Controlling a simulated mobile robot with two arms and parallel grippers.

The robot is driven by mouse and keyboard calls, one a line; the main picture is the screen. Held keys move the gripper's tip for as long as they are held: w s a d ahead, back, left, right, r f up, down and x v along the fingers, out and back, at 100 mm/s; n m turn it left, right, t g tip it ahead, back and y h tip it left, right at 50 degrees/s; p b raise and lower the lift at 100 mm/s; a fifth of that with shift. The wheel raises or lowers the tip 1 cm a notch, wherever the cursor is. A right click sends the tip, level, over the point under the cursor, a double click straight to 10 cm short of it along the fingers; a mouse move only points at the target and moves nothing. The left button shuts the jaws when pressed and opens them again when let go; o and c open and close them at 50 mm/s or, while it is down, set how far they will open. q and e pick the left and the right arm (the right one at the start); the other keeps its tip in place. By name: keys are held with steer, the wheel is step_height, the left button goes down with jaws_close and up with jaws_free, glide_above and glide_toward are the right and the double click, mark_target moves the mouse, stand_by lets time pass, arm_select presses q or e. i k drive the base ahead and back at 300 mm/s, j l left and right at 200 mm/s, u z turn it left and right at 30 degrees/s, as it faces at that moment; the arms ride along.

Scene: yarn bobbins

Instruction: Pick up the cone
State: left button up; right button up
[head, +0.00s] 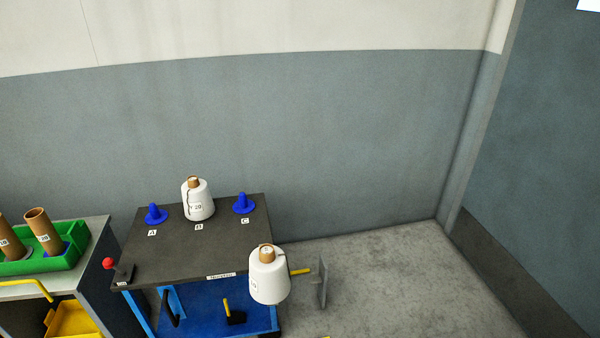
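A white yarn cone (199,203) with a brown core stands upright at position B on the dark top of a cart (180,255). A second white cone (268,281), also with a brown core, shows at the cart's front right corner. A yellow rod (300,271) sticks out to its right towards a grey plate (321,284); I cannot tell what supports this cone. Neither gripper is in view.
Empty blue pegs stand at A (155,214) and C (243,204). A red knob (108,263) rises at the cart's left corner. A green tray (62,262) with brown tubes (43,232) sits on the left bench. The floor (400,280) at right is clear.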

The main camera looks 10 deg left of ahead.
mark_target(269, 276)
steer(key=u, duration=2.3)
steer(key=z, duration=1.85)
steer(key=i+l+u, duration=0.3)
steer(key=l, duration=0.4)
steer(key=i+l+u, duration=0.15)
steer(key=i+l, duration=0.15)
